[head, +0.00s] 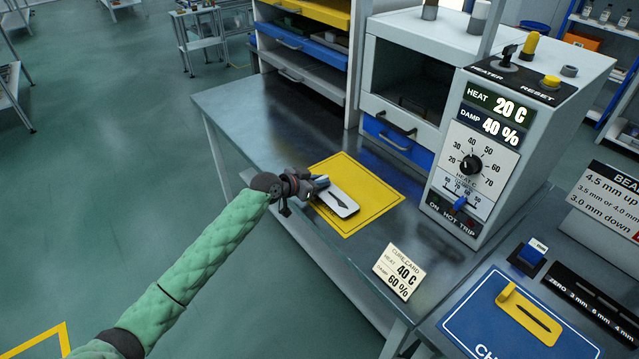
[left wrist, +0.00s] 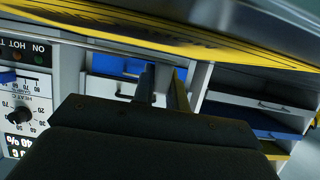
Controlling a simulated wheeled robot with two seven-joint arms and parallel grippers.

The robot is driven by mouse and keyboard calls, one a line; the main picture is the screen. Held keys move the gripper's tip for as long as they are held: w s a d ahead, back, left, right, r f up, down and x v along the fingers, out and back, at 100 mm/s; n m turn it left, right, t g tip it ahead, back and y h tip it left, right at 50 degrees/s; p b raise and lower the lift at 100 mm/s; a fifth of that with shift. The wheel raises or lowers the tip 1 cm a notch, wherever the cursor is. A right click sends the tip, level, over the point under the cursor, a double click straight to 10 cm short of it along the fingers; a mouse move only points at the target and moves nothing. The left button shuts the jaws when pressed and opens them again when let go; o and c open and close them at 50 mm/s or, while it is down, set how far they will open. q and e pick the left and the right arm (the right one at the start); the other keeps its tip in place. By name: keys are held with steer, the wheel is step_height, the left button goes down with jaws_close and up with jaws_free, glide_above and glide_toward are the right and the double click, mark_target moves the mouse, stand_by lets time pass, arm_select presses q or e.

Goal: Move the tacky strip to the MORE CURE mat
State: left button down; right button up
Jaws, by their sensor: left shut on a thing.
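A pale strip (head: 339,204) with a dark bead along its middle is over the yellow mat (head: 375,200) on the grey bench. No words on the yellow mat are readable. In the left wrist view, the yellow mat (left wrist: 200,35) crosses the top, with my left fingers (left wrist: 160,85) below it; the strip is not clear there. My right gripper is not in view.
A heater box (head: 480,140) with a dial and displays stands right of the mat. A cure card (head: 399,271) reads 40 C, 60 %. A blue mat (head: 470,325) at lower right holds a yellow piece (head: 528,312) with a dark bead. Bench left of the yellow mat is clear.

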arm_select(q)
steer(key=shift+f, duration=0.8)
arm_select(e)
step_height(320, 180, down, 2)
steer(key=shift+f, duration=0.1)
arm_select(q)
steer(key=shift+f, duration=0.1)
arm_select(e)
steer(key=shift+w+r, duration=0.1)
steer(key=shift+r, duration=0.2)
arm_select(q)
steer(key=c, duration=1.4)
jaws_free()
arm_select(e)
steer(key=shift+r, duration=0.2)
